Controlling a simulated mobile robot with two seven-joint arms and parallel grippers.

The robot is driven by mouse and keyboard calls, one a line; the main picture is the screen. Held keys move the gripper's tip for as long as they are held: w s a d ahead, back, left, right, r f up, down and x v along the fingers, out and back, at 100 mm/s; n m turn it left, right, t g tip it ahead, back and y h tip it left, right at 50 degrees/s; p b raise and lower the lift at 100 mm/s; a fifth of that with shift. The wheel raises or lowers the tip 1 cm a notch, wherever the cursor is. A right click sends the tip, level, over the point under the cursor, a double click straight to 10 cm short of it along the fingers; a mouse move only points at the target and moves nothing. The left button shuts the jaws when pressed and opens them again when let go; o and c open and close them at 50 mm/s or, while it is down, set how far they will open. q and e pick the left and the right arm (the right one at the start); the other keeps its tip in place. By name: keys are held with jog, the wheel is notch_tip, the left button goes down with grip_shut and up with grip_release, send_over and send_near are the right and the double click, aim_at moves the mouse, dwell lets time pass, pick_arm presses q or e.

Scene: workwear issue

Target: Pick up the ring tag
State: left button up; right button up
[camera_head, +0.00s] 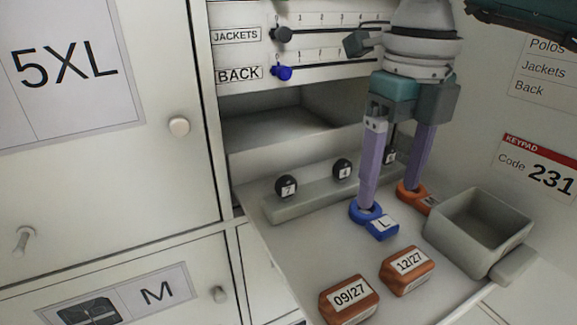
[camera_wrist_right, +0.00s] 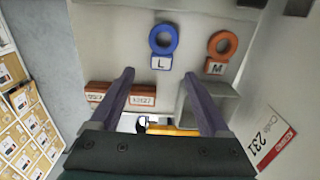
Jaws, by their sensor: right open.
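Two ring tags lie on the pale shelf. The blue ring tag (camera_head: 384,229) is marked L and also shows in the wrist view (camera_wrist_right: 161,63). The orange ring tag (camera_head: 404,188) is marked M, partly hidden in the head view, clear in the wrist view (camera_wrist_right: 215,68). My right gripper (camera_head: 388,194) is open, its purple fingers wide apart, pointing down; in the head view its tips overlap the two rings. In the wrist view the gripper (camera_wrist_right: 159,75) has nothing between its fingers, and both rings lie beyond the tips. I cannot tell its height above them. My left gripper is not seen.
A grey open bin (camera_head: 478,232) stands right of the tags. Two orange-brown blocks, 09/27 (camera_head: 349,300) and 12/27 (camera_head: 407,270), lie at the front. A ledge (camera_head: 310,200) with numbered black knobs runs behind. A rail panel (camera_head: 300,45) stands at the back.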

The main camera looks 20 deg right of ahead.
aim_at(382, 221)
notch_tip(382, 221, down, 5)
jog(key=shift+d+f+p, duration=0.1)
jog(key=shift+p, duration=0.95)
jog(key=shift+w+f, duration=0.1)
jog(key=shift+f, duration=0.1)
jog(key=c, duration=0.4)
grip_shut()
